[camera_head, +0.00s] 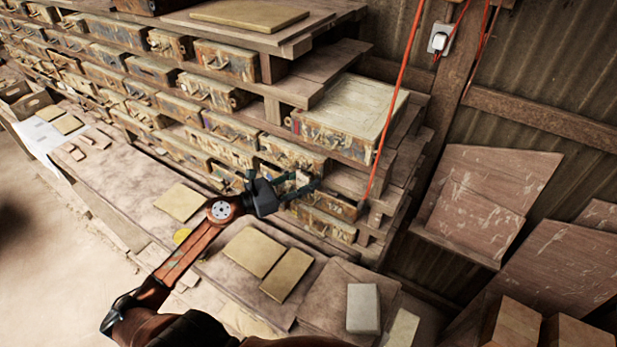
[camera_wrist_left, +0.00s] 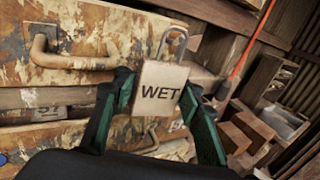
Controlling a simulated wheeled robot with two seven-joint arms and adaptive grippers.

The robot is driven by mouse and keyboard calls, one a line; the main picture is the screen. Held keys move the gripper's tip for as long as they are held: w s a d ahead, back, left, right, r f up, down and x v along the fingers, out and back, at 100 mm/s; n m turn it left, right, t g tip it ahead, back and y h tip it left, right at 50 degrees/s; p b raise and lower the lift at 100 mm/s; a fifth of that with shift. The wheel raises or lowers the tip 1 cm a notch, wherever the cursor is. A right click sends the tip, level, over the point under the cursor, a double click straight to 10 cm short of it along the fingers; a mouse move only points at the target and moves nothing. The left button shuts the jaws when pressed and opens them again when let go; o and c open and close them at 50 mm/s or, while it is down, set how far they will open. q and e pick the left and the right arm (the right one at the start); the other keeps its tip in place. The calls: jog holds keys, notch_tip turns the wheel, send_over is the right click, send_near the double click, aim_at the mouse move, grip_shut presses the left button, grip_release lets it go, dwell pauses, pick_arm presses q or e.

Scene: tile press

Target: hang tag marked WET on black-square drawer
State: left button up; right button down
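My left gripper (camera_head: 300,188) is in front of the stacked drawers at the right end of the shelving. In the left wrist view its green fingers (camera_wrist_left: 158,98) stand on either side of the pale tag marked WET (camera_wrist_left: 160,88) and appear closed on its edges. The tag is upright, slightly tilted, with a metal loop (camera_wrist_left: 176,40) at its top. Behind it, at upper left, is a worn drawer (camera_wrist_left: 85,75) with a curved handle (camera_wrist_left: 70,60). A dark square patch (camera_wrist_left: 38,36) shows by the handle's left end. My right gripper is not in view.
Another drawer front (camera_wrist_left: 60,138) with a handle is lower down in the wrist view. A red cord (camera_head: 385,140) hangs just right of the gripper. Tiles (camera_head: 254,250) lie on the bench below. Boards (camera_head: 480,205) lean against the wall at right.

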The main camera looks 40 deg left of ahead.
pick_arm(q)
jog(key=o, duration=0.3)
jog(key=shift+w+a+r, duration=0.1)
jog(key=shift+w, duration=0.1)
jog(key=shift+o, duration=1.3)
jog(key=shift+r, duration=0.2)
jog(key=shift+s, duration=0.2)
jog(key=v, duration=1.1)
jog(key=shift+s, duration=0.35)
jog(key=shift+a+f, duration=0.1)
jog(key=shift+f, duration=0.1)
